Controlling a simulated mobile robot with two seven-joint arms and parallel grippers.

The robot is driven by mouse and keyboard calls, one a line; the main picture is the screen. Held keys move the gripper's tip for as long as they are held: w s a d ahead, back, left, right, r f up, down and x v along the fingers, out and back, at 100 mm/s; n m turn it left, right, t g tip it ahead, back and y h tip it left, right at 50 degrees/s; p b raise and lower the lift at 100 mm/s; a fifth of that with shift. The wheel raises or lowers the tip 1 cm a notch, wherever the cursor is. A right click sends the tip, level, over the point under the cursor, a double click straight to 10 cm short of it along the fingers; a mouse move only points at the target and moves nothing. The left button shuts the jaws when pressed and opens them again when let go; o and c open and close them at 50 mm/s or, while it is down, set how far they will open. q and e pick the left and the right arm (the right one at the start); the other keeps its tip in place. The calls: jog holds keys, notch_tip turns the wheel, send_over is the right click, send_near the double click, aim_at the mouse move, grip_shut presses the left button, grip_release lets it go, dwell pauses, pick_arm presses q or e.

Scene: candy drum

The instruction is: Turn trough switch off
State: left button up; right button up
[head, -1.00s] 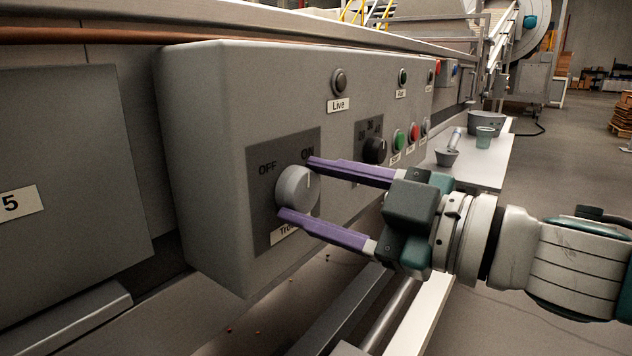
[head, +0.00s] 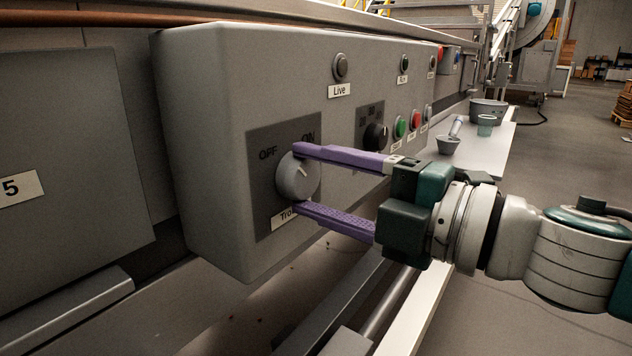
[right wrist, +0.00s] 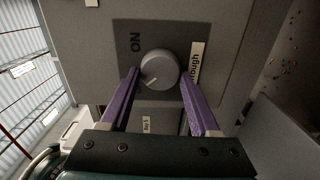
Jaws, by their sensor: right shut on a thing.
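The trough switch is a round grey knob (head: 293,180) on a dark plate (head: 262,151) at the left end of the grey control box. OFF is printed at the plate's upper left and ON at its upper right. The label below, starting "Tro", is partly covered. My right gripper (head: 298,179) comes in from the right, its purple fingers on the knob's upper and lower sides. In the right wrist view the knob (right wrist: 160,70) sits between both fingertips. Its white mark points to the lower left there, away from ON; OFF is hidden. My left gripper is out of view.
A low table (head: 490,160) with bowls and a cup stands behind my right arm.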

jog(key=shift+n, duration=0.4)
jog(key=o, duration=1.4)
jog(key=shift+c, duration=0.2)
jog(key=shift+d, duration=0.1)
jog(key=shift+s+d, duration=0.25)
jog(key=shift+d, duration=0.05)
jog(key=p+v, duration=0.1)
jog(key=v, duration=0.8)
jog(key=shift+p, duration=0.4)
